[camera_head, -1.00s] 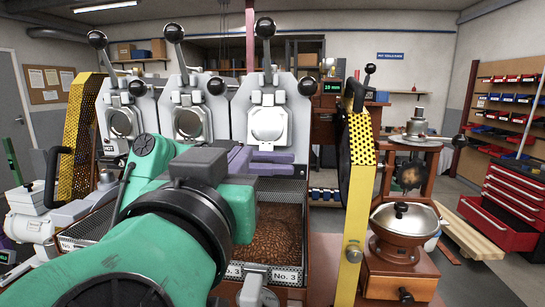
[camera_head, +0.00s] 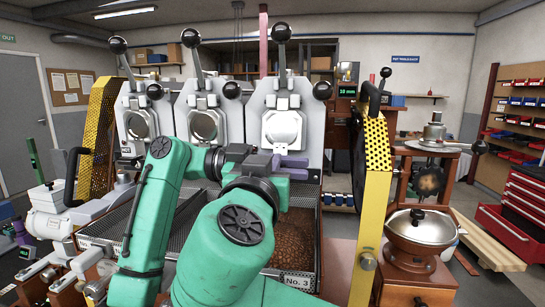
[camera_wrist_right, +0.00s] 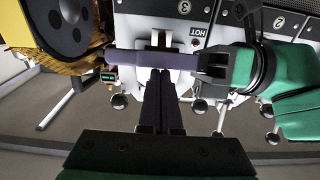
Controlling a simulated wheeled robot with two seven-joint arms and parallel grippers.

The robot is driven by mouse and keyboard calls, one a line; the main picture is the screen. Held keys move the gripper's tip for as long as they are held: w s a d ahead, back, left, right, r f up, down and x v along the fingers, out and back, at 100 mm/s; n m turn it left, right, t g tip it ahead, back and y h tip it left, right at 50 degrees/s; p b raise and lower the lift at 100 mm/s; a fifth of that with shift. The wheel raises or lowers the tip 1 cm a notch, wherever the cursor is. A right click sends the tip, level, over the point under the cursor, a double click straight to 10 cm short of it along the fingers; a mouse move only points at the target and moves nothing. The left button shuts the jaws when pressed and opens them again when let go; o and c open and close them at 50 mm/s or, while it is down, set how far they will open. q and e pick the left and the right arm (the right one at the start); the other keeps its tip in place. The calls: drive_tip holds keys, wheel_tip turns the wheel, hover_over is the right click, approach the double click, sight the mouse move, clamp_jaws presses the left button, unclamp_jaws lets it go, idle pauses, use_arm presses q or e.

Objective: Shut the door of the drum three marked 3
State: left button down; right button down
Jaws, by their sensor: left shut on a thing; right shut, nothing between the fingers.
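Drum three is the rightmost of three pale drum fronts in the head view, and its bright metal door (camera_head: 283,128) stands upright against the front. I cannot tell whether the door is fully shut. My left gripper (camera_head: 294,161) lies sideways just below the door, its purple fingers closed at the white tab there; the contact is mostly hidden. In the right wrist view the left gripper's fingers (camera_wrist_right: 135,61) cross in front of the white tab (camera_wrist_right: 160,40). My right gripper (camera_wrist_right: 160,85) is shut and empty, its tips close to those fingers; touching cannot be told.
A yellow perforated guard (camera_head: 376,160) stands right of drum three, with a sample grinder (camera_head: 420,228) beyond it. A bean tray marked No. 3 (camera_head: 297,281) lies below. Black-knobbed levers (camera_head: 282,33) rise above the drums. My two arms crowd the front.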

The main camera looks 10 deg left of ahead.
use_arm(q)
drive_tip(key=shift+f, duration=0.25)
